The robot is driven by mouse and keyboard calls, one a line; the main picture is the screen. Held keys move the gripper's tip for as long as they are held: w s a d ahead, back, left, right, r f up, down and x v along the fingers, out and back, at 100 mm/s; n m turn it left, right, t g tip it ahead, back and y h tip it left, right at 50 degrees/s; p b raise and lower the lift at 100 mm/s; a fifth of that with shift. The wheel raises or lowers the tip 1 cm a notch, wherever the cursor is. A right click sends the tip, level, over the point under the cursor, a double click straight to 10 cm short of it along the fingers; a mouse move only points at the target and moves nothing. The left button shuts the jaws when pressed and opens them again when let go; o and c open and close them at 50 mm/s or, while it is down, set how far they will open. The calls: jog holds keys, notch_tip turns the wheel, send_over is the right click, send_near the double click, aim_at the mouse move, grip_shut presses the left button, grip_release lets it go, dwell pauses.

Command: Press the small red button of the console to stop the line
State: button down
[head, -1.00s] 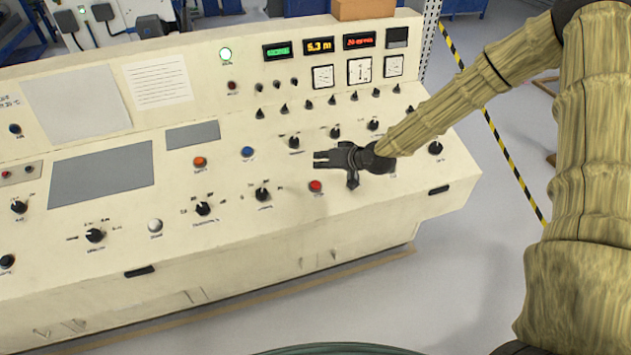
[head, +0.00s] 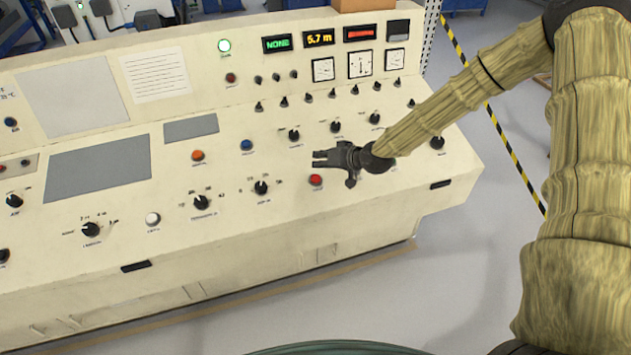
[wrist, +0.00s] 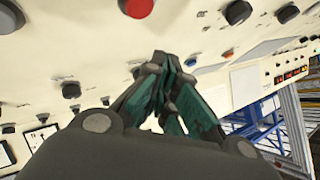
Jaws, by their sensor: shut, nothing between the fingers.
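The cream console (head: 240,240) fills most of the head view. A red button (head: 316,179) sits on its sloped desk, right of a black knob. In the wrist view a red button (wrist: 137,7) shows at the top edge, partly cut off. My gripper (head: 316,158) is just above the red button in the head picture, its fingers pointing left; their height over the desk is hard to tell. In the wrist view the fingers of my gripper (wrist: 160,62) meet at the tips, empty, apart from the red button in the picture.
Orange (head: 198,155), blue (head: 247,145) and white (head: 152,219) buttons and several black knobs stand around on the desk. A dark red round piece (head: 231,78) is on the upright panel. Floor is clear right of the console.

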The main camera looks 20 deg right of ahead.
aim_at(319, 178)
jog(key=shift+w+f+b, duration=0.2)
jog(key=shift+f+b, duration=0.3)
jog(key=shift+f, duration=0.25)
jog(key=shift+w+f+b, duration=0.2)
jog(key=shift+f+b, duration=0.3)
jog(key=shift+f, duration=0.3)
jog(key=shift+w+f+b, duration=0.2)
jog(key=shift+f+b, duration=0.3)
jog(key=shift+f, duration=0.25)
jog(key=shift+f, duration=0.15)
jog(key=shift+f+b, duration=0.3)
jog(key=shift+b, duration=0.15)
jog(key=shift+w+f+b, duration=0.15)
jog(key=shift+f+b, duration=0.25)
jog(key=shift+b, duration=0.05)
dwell(0.3)
dwell(0.4)
jog(key=shift+s+r+p, duration=0.25)
jog(key=shift+r+p, duration=0.2)
jog(key=shift+r, duration=0.4)
jog(key=r+p, duration=0.1)
jog(key=r, duration=0.1)
jog(key=s+r+p, duration=0.1)
jog(key=r, duration=0.2)
jog(key=shift+p, duration=0.4)
